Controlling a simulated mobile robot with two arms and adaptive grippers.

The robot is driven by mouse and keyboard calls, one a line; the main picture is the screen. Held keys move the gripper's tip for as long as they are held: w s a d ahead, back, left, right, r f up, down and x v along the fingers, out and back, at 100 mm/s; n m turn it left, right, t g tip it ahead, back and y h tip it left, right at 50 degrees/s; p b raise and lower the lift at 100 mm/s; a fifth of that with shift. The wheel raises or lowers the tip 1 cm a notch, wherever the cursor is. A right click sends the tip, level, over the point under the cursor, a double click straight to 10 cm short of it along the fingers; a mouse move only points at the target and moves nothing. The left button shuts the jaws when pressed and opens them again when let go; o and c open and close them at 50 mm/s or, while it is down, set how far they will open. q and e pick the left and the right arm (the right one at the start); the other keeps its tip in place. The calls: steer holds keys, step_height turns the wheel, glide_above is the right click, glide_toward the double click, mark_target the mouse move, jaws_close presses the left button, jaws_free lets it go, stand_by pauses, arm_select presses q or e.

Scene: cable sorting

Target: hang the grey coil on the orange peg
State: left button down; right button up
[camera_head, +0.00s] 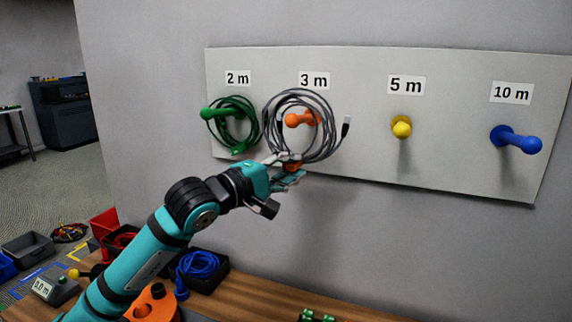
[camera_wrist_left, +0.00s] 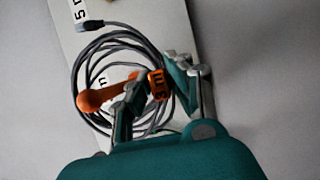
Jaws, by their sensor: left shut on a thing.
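The grey coil (camera_head: 326,150) is upright at the board under the "3 m" label. My left gripper (camera_head: 290,167) is shut on the bottom of the coil, at its orange tag; this tag (camera_wrist_left: 157,84) reads "3 m" in the left wrist view. The orange peg (camera_head: 298,119) shows inside the coil's ring. In the left wrist view the peg's round end (camera_wrist_left: 89,100) lies in front of the coil's strands, so the ring appears to be around the peg. The top strands are above the peg, with a gap. A grey plug (camera_head: 346,121) sticks out at right. My right gripper is not in view.
A green coil (camera_head: 250,137) hangs on the green peg (camera_head: 208,113), close at left. The yellow peg (camera_head: 402,129) and blue peg (camera_head: 520,141) are bare. Below, a black bin (camera_head: 205,281) with a blue coil stands on the wooden table (camera_head: 262,300).

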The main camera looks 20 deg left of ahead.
arm_select(q)
steer(key=shift+w+p, duration=0.7)
steer(key=shift+w, duration=0.8)
steer(key=w+f, duration=0.1)
steer(key=w, duration=0.1)
steer(key=w+f+b, duration=0.1)
steer(key=f, duration=0.1)
steer(key=shift+w+d+f, duration=0.1)
steer(key=shift+w, duration=0.25)
steer(key=shift+f, duration=0.15)
steer(key=c, duration=1.1)
jaws_free()
steer(key=shift+c, duration=0.2)
